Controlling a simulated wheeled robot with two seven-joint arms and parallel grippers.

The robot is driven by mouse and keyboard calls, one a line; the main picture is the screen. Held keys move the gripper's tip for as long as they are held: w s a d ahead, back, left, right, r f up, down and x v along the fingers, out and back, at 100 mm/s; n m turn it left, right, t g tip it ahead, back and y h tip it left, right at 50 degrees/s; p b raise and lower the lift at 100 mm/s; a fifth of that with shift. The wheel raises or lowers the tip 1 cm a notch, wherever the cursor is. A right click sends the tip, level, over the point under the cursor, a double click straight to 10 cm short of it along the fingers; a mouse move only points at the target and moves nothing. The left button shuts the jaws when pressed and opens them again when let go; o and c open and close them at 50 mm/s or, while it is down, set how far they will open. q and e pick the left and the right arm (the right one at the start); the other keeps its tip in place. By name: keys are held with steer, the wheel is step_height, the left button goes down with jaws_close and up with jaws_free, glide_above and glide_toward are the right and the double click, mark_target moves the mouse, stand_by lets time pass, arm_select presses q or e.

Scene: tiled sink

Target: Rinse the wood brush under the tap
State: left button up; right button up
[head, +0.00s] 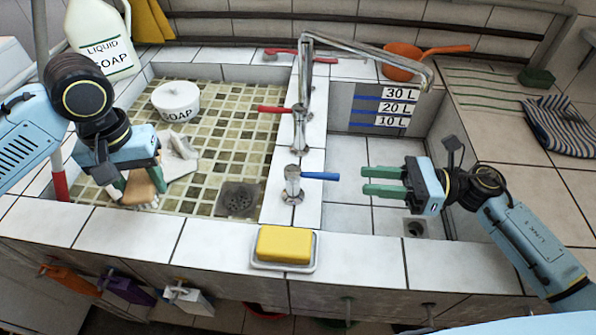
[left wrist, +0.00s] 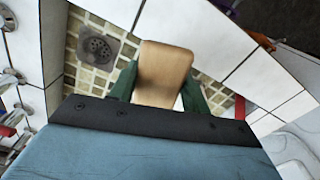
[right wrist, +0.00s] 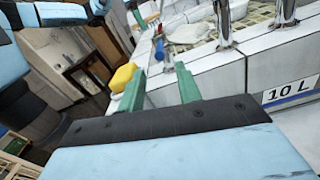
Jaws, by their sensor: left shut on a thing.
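The wood brush (head: 139,188) is a light brown block, low in the left, mosaic-tiled basin near its front left corner. My left gripper (head: 141,181) is shut on it, with one green finger on either side; its smooth wooden back shows in the left wrist view (left wrist: 163,72). The metal tap (head: 301,85) stands on the divider between the basins, its spout reaching over the right basin. I see no water running. A red lever (head: 275,109) and a blue lever (head: 320,176) sit on the divider. My right gripper (head: 384,180) is open and empty above the right basin.
A white soap pot (head: 176,100) and pale cloth-like pieces (head: 180,156) lie in the left basin. A yellow sponge (head: 284,244) rests on a dish on the front ledge. An orange pan (head: 402,62) stands behind. The right basin floor (head: 345,160) is clear.

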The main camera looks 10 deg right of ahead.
mark_target(302, 175)
steer(key=x, duration=1)
steer(key=shift+a+p, duration=0.1)
steer(key=shift+p, duration=0.2)
jaws_close()
